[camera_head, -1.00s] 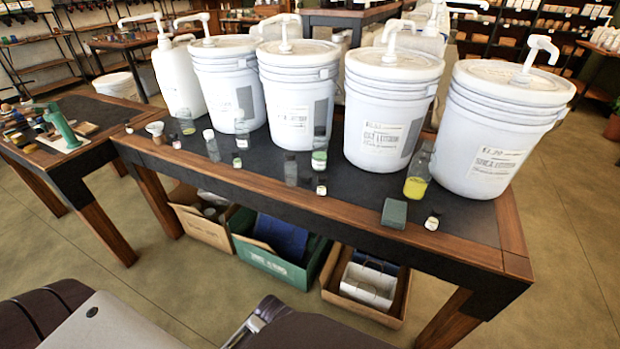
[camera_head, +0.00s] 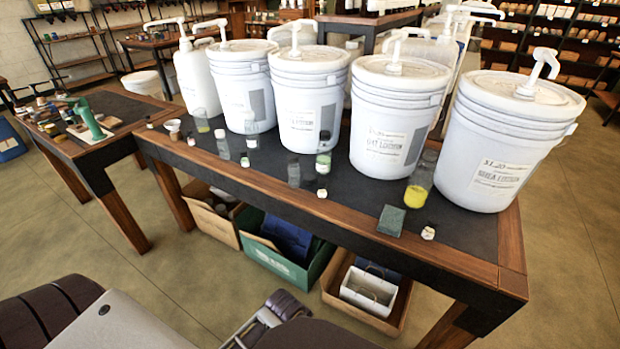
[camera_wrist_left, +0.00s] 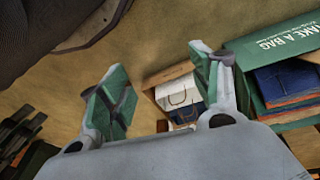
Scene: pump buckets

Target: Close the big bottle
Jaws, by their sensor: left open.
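Several clear bottles stand along the dark table in front of the white pump buckets. The largest-looking one (camera_head: 419,184) holds yellow liquid and stands upright near the right end. Whether its top is capped is too small to tell. Others include one with pale yellow liquid (camera_head: 201,121), one with green liquid (camera_head: 324,161) and two empty-looking ones (camera_head: 294,171) (camera_head: 222,146). My left gripper (camera_wrist_left: 160,95) is open and empty in the left wrist view, above the floor and away from the bottles. My right gripper is not seen.
White pump buckets (camera_head: 390,115) line the back of the table. A grey-green block (camera_head: 391,220) lies near the front edge. Open boxes, one green (camera_head: 285,262), sit below the table; the green box also shows in the wrist view (camera_wrist_left: 285,45). The floor in front is clear.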

